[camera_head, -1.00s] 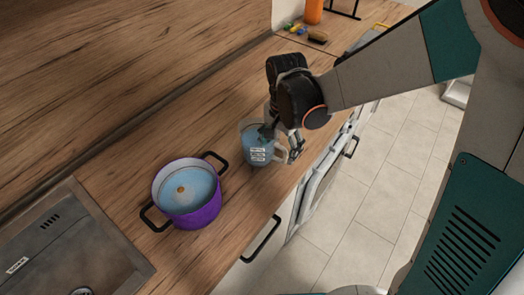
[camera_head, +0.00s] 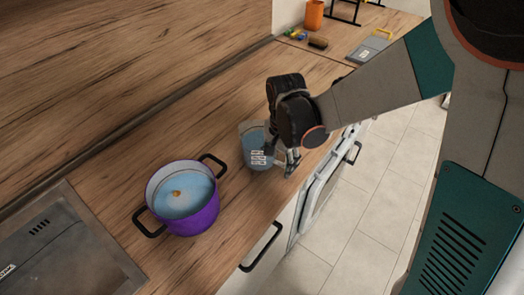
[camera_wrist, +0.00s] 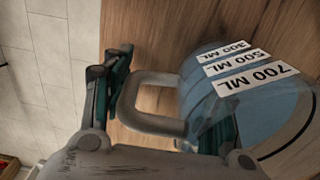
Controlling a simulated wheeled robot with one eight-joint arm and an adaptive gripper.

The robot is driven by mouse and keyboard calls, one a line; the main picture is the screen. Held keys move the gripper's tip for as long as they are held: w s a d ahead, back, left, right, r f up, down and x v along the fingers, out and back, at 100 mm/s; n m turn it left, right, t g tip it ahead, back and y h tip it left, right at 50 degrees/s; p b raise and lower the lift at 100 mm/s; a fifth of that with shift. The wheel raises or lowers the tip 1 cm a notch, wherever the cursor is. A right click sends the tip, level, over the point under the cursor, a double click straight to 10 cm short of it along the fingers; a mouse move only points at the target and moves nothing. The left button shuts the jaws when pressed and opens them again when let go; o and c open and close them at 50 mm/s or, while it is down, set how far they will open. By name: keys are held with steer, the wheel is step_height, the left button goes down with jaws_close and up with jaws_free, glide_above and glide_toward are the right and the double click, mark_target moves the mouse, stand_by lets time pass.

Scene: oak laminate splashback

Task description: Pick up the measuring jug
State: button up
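The measuring jug (camera_head: 254,150) is clear with a blue tint and white volume labels. It stands upright on the wooden worktop, right of the purple pot. In the wrist view, the jug (camera_wrist: 250,105) fills the right side, with its pale handle (camera_wrist: 150,122) pointing left. My gripper (camera_head: 287,163) is at the handle side of the jug, its upper part hiding some of the jug's far side. In the wrist view, my gripper's fingers (camera_wrist: 165,95) are apart, one on each side of the handle, with no clear sign of them closing on it.
An orange container (camera_head: 314,15), a brush (camera_head: 318,43) and a grey board (camera_head: 368,50) lie at the far end. Bare worktop lies behind the jug.

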jaws_close()
steer(key=shift+r, duration=0.25)
